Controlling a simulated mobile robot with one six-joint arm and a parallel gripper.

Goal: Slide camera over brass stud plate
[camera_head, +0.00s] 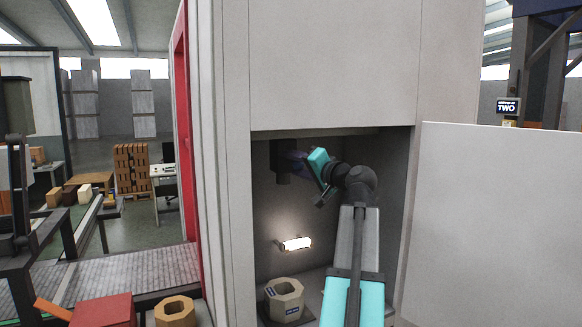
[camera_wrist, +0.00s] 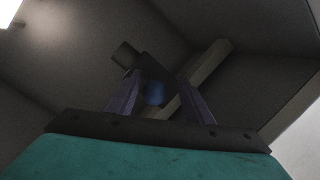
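A dark boxy camera with a blue round lens (camera_wrist: 154,93) sits between my fingertips in the wrist view. In the head view the dark body (camera_head: 277,158) shows high in the recess, near its left side. My gripper (camera_wrist: 160,80) has one purple finger on each side of the camera and appears shut on it. In the head view my teal gripper (camera_head: 299,165) points left, high inside the recess. A pale bar (camera_wrist: 208,75) runs diagonally behind the camera in the wrist view. I cannot make out a brass stud plate; it may be hidden behind the camera.
A lit lamp (camera_head: 297,243) is on the recess's back wall. A pale octagonal hollow block (camera_head: 286,287) stands on a dark base on the recess floor. The recess walls and top edge (camera_head: 330,132) enclose my arm. An open pale door panel (camera_head: 495,220) stands at right.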

